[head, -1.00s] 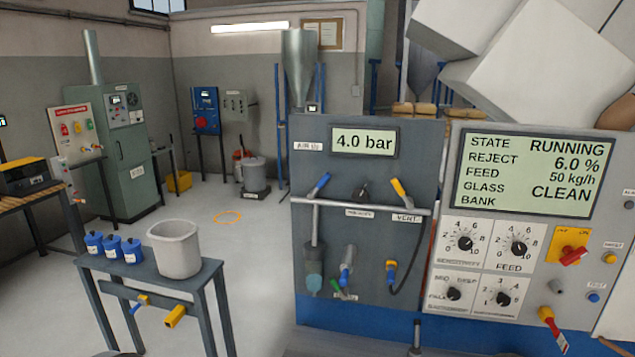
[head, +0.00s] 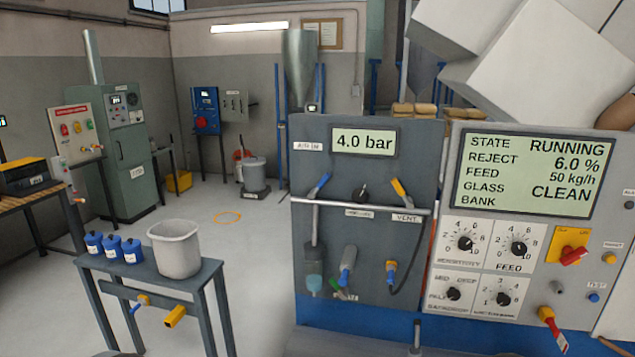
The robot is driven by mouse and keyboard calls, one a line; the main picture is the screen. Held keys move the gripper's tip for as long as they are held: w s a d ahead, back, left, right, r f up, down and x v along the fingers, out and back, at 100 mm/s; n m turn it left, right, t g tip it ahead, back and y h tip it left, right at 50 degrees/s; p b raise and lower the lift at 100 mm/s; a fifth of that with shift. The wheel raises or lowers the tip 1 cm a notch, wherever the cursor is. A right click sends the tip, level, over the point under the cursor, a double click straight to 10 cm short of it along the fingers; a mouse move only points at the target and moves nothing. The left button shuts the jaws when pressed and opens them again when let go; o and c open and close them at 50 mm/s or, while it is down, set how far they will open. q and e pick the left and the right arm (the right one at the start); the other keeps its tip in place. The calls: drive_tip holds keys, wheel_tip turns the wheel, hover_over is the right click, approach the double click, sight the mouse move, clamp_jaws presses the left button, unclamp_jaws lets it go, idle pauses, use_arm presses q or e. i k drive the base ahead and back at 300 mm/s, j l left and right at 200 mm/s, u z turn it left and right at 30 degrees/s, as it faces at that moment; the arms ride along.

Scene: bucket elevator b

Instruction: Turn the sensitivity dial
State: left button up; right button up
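The sensitivity dial (head: 465,243) is a small black knob on a white square plate with a numbered scale. It sits at the upper left of a group of dials, below the display, on the grey control panel (head: 440,215). Its exact setting is too small to read surely. The display (head: 524,170) reads RUNNING, reject 6.0 %, feed 50 kg/h, glass CLEAN, with nothing readable beside BANK. Neither of my grippers shows in the head view, and nothing is seen touching the dial.
The feed dial (head: 518,248) is just right of it, with two more dials below. A red switch (head: 572,256) on a yellow plate and a red-handled lever (head: 551,325) are further right. The air panel (head: 322,240) with a rail and hoses stands left.

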sight(466, 243)
drive_tip(key=z, duration=1.3)
